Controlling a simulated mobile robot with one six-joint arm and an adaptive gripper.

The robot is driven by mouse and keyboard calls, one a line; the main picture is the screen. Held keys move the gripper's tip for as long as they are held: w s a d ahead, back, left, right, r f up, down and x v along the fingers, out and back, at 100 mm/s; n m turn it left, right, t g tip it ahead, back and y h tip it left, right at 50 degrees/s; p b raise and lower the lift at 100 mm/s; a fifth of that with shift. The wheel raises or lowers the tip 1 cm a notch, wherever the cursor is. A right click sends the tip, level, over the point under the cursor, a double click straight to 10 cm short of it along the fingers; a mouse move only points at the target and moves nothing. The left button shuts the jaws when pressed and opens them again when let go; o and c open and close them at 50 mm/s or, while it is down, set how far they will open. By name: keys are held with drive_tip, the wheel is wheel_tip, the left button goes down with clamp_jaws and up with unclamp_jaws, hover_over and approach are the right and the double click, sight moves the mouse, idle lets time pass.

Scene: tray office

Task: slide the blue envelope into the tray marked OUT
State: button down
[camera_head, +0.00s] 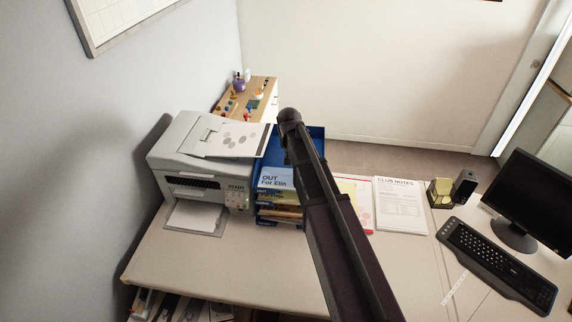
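A blue stacked letter tray (316,136) stands on the desk beside the printer. A white label reading "OUT For Elin" (273,179) is on the front of its top level, with lower levels holding papers or folders below. I cannot pick out a blue envelope in this view. My dark arm crosses the middle of the picture and covers part of the tray stack's right side.
A printer (203,160) stands left of the trays, against the wall. Right of my arm lie papers headed "CLUB NOTES" (401,205), a keyboard (497,262) and a monitor (531,200). The desk front (235,270) is clear.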

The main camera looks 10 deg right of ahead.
hover_over(286, 167)
drive_tip(key=shift+w+a+r+t, duration=0.1)
drive_tip(key=shift+r+t, duration=0.1)
drive_tip(key=shift+t, duration=0.1)
drive_tip(key=shift+f, duration=0.2)
drive_tip(key=b+x, duration=0.9)
drive_tip(key=shift+w+f, duration=0.1)
drive_tip(key=shift+f, duration=0.2)
drive_tip(key=shift+f+b, duration=0.15)
drive_tip(key=shift+b, duration=0.25)
drive_tip(key=s, duration=0.2)
drive_tip(key=shift+s+a, duration=0.15)
drive_tip(key=shift+s, duration=0.2)
drive_tip(key=shift+s+a, duration=0.15)
drive_tip(key=shift+s, duration=0.45)
